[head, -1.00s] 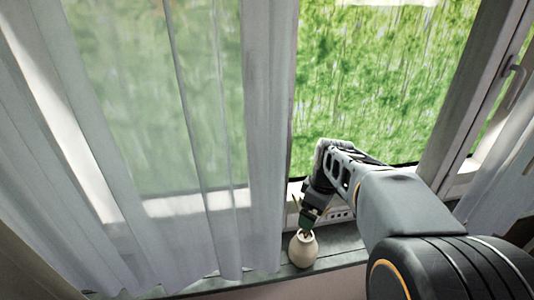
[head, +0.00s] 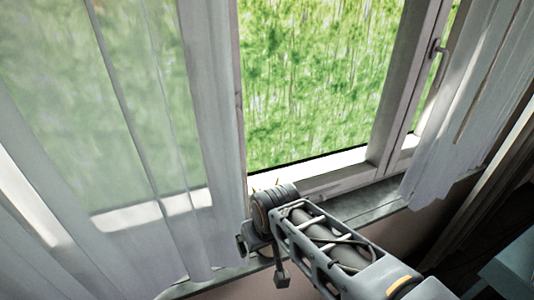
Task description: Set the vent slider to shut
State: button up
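The vent slider cannot be made out in the head view; my arm covers part of the lower window frame (head: 343,180). My arm reaches in from the bottom right and bends down at the sill. My gripper (head: 262,258) seems to be at the low end of the arm, over the sill's front edge beside the left curtain. Dark parts stick out there, but whether its fingers are open or shut is not clear. I cannot tell whether it touches anything.
A sheer curtain (head: 212,100) hangs at the left, close to my arm, and another curtain (head: 455,120) hangs at the right. A window handle (head: 437,48) is at upper right. A pale blue surface (head: 512,268) is at lower right.

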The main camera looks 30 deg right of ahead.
aim_at(322, 195)
jog(key=u, duration=1.15)
jog(key=k, duration=0.55)
jog(key=z, duration=1)
